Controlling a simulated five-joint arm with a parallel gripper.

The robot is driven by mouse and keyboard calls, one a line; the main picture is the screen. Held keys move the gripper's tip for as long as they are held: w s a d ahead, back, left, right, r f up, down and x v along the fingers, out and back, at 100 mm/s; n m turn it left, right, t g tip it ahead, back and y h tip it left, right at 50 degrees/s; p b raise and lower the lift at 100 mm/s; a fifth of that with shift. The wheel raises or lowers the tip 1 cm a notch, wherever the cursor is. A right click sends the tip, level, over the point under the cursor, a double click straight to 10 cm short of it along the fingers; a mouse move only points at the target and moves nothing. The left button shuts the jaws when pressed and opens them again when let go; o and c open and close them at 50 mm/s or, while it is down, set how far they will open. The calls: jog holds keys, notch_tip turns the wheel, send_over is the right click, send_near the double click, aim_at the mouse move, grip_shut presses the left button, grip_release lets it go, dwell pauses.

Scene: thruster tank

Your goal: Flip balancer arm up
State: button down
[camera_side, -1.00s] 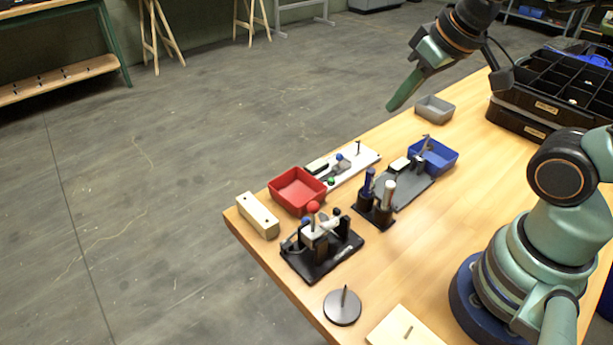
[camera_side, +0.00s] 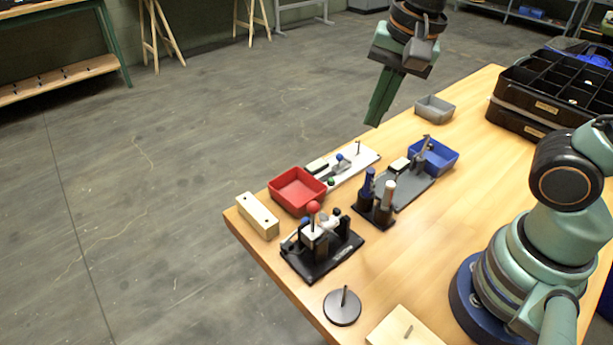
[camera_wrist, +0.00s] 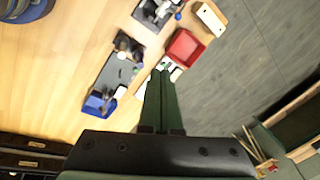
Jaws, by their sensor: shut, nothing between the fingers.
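I cannot tell for certain which part is the balancer arm. A black-based fixture (camera_side: 318,252) with an upright red-knobbed lever (camera_side: 313,208) stands near the table's front left. A grey plate fixture (camera_side: 408,188) with a tilted metal lever (camera_side: 424,146) lies in front of the blue bin. A white plate (camera_side: 358,168) carries a blue knob, a green knob and a thin post.
A red bin (camera_side: 298,190), a blue bin (camera_side: 440,158) and a small grey bin (camera_side: 434,108) stand on the table. A stand with blue and pale handles (camera_side: 374,212), a wooden block (camera_side: 257,214) and a dark disc (camera_side: 342,306) are nearby. Black organisers (camera_side: 540,100) sit at the back right.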

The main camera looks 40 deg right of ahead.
jog(key=a+m, duration=0.1)
jog(key=m, duration=0.2)
jog(key=a+m+g, duration=0.1)
jog(key=a+m, duration=0.1)
jog(key=a+m+g, duration=0.1)
jog(key=m, duration=0.2)
jog(key=shift+s+a+f+m, duration=0.1)
jog(key=shift+s+a+m, duration=0.2)
jog(key=shift+s, duration=0.05)
jog(key=shift+f, duration=0.1)
send_near(313, 223)
jog(key=d+f, duration=0.3)
jog(key=shift+w+d+f, duration=0.1)
jog(key=shift+d+f, duration=0.1)
jog(key=shift+w+a+f, duration=0.1)
jog(key=shift+a, duration=0.45)
